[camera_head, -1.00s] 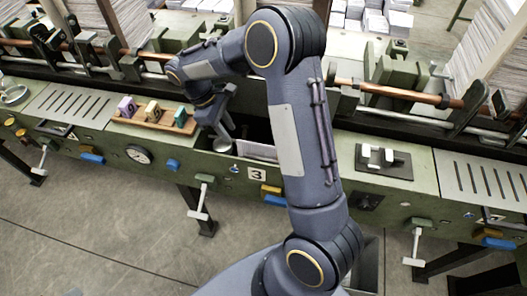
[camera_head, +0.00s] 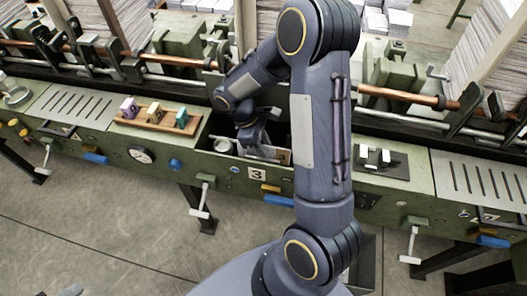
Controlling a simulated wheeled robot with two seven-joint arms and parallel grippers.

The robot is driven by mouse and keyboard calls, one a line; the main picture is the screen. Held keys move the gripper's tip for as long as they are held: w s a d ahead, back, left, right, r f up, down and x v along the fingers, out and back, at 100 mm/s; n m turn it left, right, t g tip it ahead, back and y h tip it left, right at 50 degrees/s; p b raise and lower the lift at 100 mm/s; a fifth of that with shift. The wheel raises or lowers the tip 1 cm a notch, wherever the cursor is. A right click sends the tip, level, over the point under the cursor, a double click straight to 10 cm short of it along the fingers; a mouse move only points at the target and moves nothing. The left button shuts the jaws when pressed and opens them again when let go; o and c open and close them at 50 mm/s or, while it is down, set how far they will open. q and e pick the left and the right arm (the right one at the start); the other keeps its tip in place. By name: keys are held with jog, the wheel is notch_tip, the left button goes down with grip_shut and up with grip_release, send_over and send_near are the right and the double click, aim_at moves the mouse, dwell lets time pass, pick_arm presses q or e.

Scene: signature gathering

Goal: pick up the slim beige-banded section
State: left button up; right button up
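An open dark bin (camera_head: 222,133) is set in the green machine bed above the number 3 plate (camera_head: 257,174). Flat paper-like pieces lie in it, including a pale one (camera_head: 262,152) and one with a beige edge (camera_head: 285,157) at its right end. I cannot tell for sure which is the slim beige-banded section; my arm hides part of the bin. My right gripper (camera_head: 251,145) points down into the bin over these pieces. Whether its fingers are closed on one is too small to tell. A grey tip (camera_head: 71,291) at the bottom left edge may be my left gripper.
A wooden tray (camera_head: 157,125) with purple, beige and teal blocks stands left of the bin. A dark plate with white blocks (camera_head: 383,159) lies right of my arm. Copper rods and clamps (camera_head: 405,95) run behind the bin.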

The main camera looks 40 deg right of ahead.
grip_shut()
jog(key=shift+r, duration=0.1)
dwell(0.4)
